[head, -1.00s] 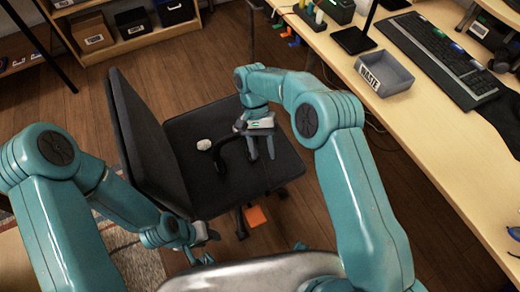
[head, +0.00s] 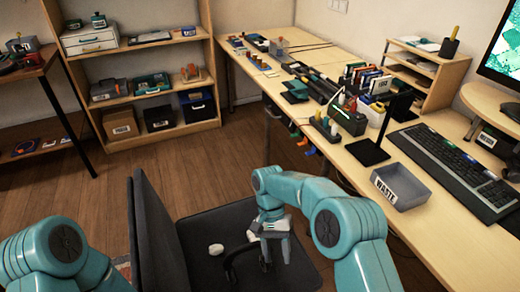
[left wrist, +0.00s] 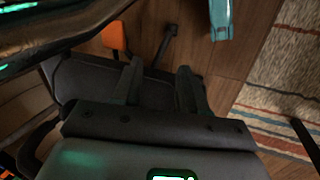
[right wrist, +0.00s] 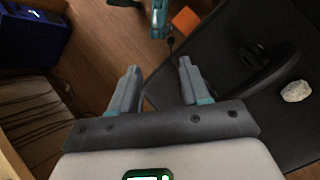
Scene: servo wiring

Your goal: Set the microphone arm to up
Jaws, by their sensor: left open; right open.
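I cannot make out a microphone arm for certain in any view. A thin black post on a flat black base (head: 368,152) stands on the desk, and I cannot tell whether it belongs to one. My right gripper (head: 268,262) is over the black chair seat, apart from the desk. In the right wrist view its two fingers (right wrist: 158,88) are spread with nothing between them. My left gripper is outside the head view. In the left wrist view its fingers (left wrist: 157,85) are spread and empty, with dark chair parts and wood floor beyond.
A black office chair (head: 150,235) stands before me with a small whitish lump (head: 216,249) on its seat. The long desk (head: 345,165) holds a grey WASTE tray (head: 404,192), a keyboard (head: 450,160) and a monitor (head: 503,55). Shelves (head: 140,97) stand behind. Floor left of the chair is clear.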

